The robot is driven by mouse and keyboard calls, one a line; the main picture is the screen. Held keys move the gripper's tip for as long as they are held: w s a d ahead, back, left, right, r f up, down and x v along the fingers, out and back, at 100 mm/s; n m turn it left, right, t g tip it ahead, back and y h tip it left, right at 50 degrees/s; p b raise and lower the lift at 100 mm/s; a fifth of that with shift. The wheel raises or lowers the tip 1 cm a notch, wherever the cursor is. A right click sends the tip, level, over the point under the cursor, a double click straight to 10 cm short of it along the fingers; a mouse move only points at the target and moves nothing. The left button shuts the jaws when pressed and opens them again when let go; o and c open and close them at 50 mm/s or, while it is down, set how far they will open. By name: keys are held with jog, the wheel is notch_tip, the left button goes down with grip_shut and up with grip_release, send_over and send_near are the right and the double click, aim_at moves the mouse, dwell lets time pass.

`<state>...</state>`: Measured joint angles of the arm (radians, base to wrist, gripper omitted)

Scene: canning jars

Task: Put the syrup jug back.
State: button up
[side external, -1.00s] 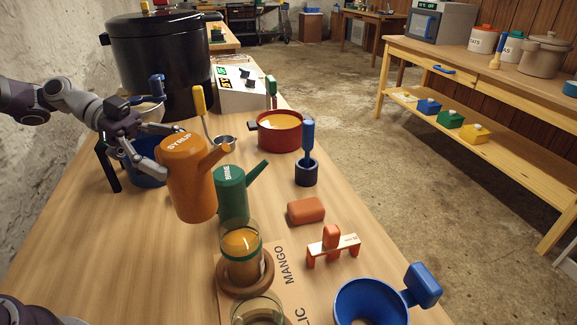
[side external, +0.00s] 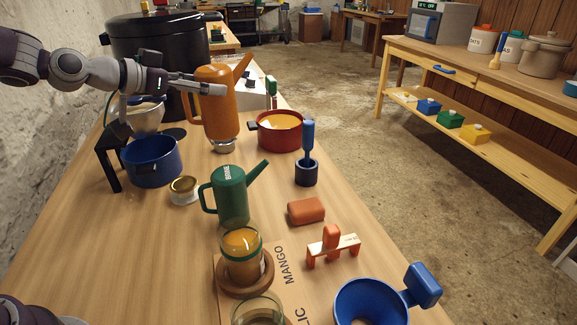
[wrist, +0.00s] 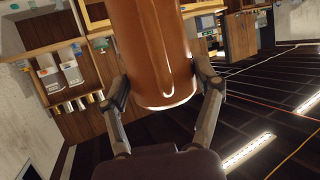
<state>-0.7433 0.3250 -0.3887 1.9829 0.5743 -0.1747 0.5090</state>
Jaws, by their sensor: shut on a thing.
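The orange syrup jug (side external: 219,115) is in my gripper (side external: 208,88), with its spout pointing up and right. In the wrist view, the jug (wrist: 155,50) stands between both fingers, which press on its sides. In the side view it overlaps a metal cup (side external: 223,146), and its base seems to be above the table; the exact gap cannot be told. Its label is turned out of sight. A green jug (side external: 232,195) stands upright on the table, nearer the camera.
A black pot (side external: 150,50) stands behind my gripper. A red pot (side external: 280,131), a blue pot (side external: 152,162) and a small gold-topped jar (side external: 184,189) surround the held jug. A blue-handled tool (side external: 308,150) stands to the right. Bare table lies left of the green jug.

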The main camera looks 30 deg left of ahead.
aim_at(233, 104)
jog(key=w+f, duration=0.6)
jog(key=w, duration=0.1)
jog(key=shift+n+y, duration=0.3)
jog(key=shift+y, duration=0.1)
jog(key=f, duration=1)
jog(key=shift+w+a+f, duration=0.3)
jog(key=shift+w+a, duration=0.05)
jog(key=shift+f, duration=0.2)
jog(key=o, duration=0.9)
jog(key=shift+o, duration=0.3)
jog(key=shift+r, duration=0.1)
